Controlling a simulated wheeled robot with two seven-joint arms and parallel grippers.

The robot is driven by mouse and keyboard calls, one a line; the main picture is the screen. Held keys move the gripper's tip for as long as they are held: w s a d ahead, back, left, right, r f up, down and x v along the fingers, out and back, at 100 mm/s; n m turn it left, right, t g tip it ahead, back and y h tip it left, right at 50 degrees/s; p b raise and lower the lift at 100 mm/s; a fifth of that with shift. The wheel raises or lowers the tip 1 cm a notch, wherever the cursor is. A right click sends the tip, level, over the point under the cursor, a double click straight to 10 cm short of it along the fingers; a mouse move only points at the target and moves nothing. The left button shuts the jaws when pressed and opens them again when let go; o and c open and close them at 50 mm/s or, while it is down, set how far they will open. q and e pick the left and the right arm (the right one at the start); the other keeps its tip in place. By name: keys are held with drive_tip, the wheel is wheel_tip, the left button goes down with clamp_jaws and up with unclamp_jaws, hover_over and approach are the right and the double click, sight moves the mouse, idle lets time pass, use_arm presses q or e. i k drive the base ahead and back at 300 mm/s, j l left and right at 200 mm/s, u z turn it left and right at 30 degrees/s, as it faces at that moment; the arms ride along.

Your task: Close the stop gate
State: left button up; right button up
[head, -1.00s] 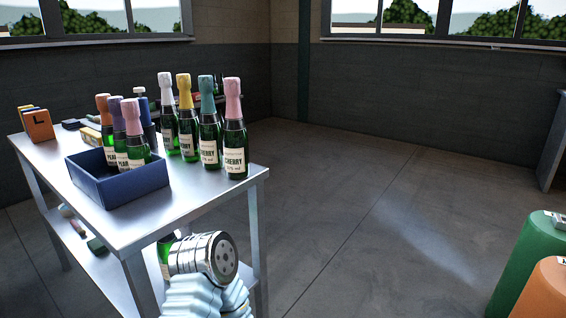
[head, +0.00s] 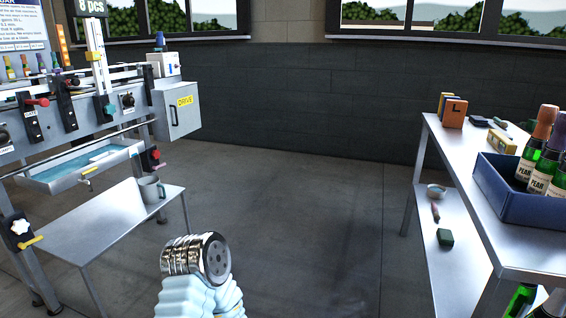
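The capsuling machine (head: 75,145) stands at the left, partly cut off by the picture edge. It carries several black lever units with coloured handles, among them a red-handled one (head: 32,122). A small yellow handle (head: 88,173) shows at the blue-lined tray. I cannot tell which part is the stop gate, or whether it is open or shut. A chrome cylinder with a pale blue sleeve at the bottom middle is part of my own arm. Neither gripper's fingers are in view.
A grey drive cabinet (head: 178,112) stands at the machine's right end. A low table (head: 110,225) with a grey mug (head: 152,190) is before it. A steel table (head: 465,190) with a blue crate (head: 520,205) of bottles stands at right. The floor between is clear.

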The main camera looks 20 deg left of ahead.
sight(44, 103)
drive_tip(key=u, duration=0.4)
drive_tip(key=j+u, duration=0.1)
drive_tip(key=u, duration=0.7)
drive_tip(key=i+u, duration=0.1)
drive_tip(key=u, duration=0.75)
drive_tip(key=i+l, duration=0.1)
drive_tip(key=i, duration=0.4)
drive_tip(key=i+l, duration=0.15)
drive_tip(key=i, duration=0.35)
drive_tip(key=z, duration=0.05)
